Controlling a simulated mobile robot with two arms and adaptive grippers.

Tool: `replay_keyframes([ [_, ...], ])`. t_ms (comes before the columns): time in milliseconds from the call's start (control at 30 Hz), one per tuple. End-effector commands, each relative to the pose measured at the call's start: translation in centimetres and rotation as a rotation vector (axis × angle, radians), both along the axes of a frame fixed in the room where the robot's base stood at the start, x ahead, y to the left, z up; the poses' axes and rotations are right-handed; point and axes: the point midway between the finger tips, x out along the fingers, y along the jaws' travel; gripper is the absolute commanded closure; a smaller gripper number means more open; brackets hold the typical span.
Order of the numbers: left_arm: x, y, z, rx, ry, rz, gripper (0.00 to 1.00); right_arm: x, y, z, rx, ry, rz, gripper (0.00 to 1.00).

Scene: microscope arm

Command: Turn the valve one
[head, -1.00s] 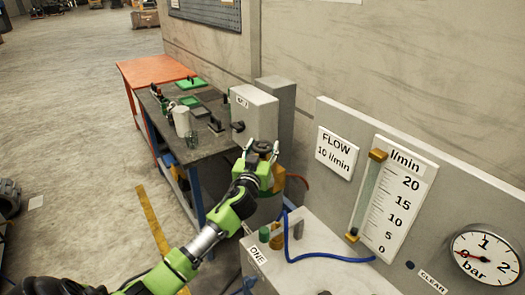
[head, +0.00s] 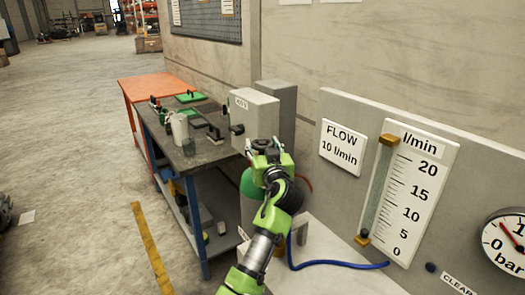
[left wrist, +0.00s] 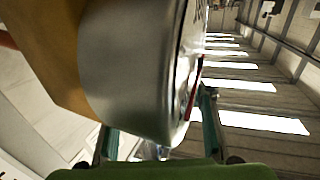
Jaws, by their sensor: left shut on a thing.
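My left gripper (head: 266,151) is at the top of a green-shouldered cylinder (head: 248,184), in front of a grey box. Its fingers are shut around a dark round knob (head: 263,144), which I take for the valve. In the left wrist view, the fingers (left wrist: 158,128) stand either side of a silver round gauge (left wrist: 128,72) with a brass body (left wrist: 48,50) beside it. That gauge hides the held part there. The label ONE is not readable now. My right gripper is not in view.
A grey panel carries a FLOW 10 l/min sign (head: 343,146), a flow scale (head: 412,195) with its float near the bottom, and a cut-off bar gauge (head: 506,240). A blue hose (head: 335,265) lies on the pale bench. A dark worktable (head: 205,153) stands behind left.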

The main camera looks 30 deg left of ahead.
Motion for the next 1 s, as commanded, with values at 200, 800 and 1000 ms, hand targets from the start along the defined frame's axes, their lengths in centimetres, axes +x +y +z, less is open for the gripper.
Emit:
replay_keyframes([
  [200, 0.0, 0.0, 0.0, -0.001, 0.001, 0.0, 0.74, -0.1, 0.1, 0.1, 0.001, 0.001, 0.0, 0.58],
  [800, -1.3, -1.3, -0.1, -0.003, 0.0, -0.003, 0.35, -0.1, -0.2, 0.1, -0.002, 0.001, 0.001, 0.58],
  [1000, -4.3, -4.3, -0.2, -0.005, 0.001, -0.003, 0.35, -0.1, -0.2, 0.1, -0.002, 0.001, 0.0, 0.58],
])
